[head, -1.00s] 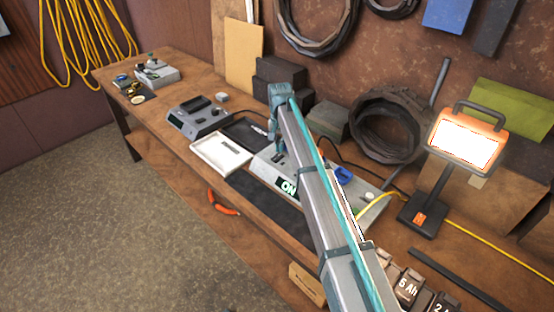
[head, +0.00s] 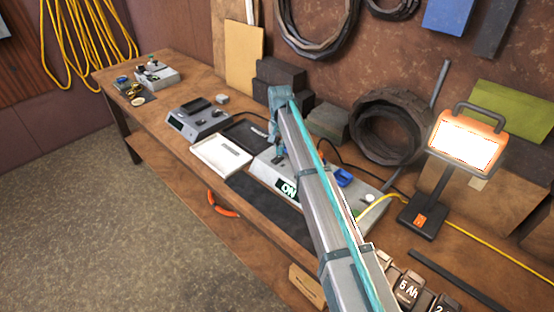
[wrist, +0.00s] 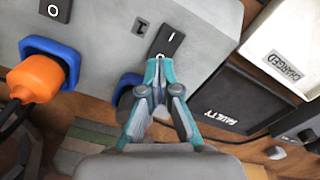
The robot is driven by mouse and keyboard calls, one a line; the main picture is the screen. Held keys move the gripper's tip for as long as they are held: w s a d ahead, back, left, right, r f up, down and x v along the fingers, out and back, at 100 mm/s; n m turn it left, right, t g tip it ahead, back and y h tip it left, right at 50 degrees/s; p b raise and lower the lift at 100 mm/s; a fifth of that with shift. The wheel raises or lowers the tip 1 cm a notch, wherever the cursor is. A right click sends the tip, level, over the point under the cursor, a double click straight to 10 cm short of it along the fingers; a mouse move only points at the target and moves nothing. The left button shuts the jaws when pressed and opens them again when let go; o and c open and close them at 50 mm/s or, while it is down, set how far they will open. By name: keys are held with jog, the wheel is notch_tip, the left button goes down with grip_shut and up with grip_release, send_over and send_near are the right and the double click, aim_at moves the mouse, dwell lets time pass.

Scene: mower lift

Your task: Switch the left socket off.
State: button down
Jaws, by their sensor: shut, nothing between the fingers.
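The grey socket box (wrist: 105,40) lies on the bench; in the head view it shows a green ON sign (head: 288,188). In the wrist view a black rocker switch (wrist: 168,42) with an I mark sits just beyond my gripper (wrist: 158,62). My gripper is shut and empty, with its tips at the near end of this rocker, touching or almost touching; contact is not clear. A blue socket (wrist: 128,83) beside the rocker is partly hidden by my fingers. Another blue socket (wrist: 68,58) holds an orange plug (wrist: 36,78), near a second rocker (wrist: 56,10) marked O.
A white tray marked CHARGED (wrist: 285,45) and a black tray marked FAULTY (wrist: 235,98) lie beside the box. A lit work lamp (head: 424,215) stands to the right in the head view. A grey charger (head: 198,122) sits further left. Cables cross behind the box.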

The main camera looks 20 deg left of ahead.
aim_at(280, 156)
jog(key=shift+f+b, duration=0.4)
jog(key=shift+f, duration=0.8)
dwell(1.0)
jog(key=shift+r+p, duration=1.65)
jog(key=shift+r, duration=1.85)
jog(key=shift+w+r, duration=0.1)
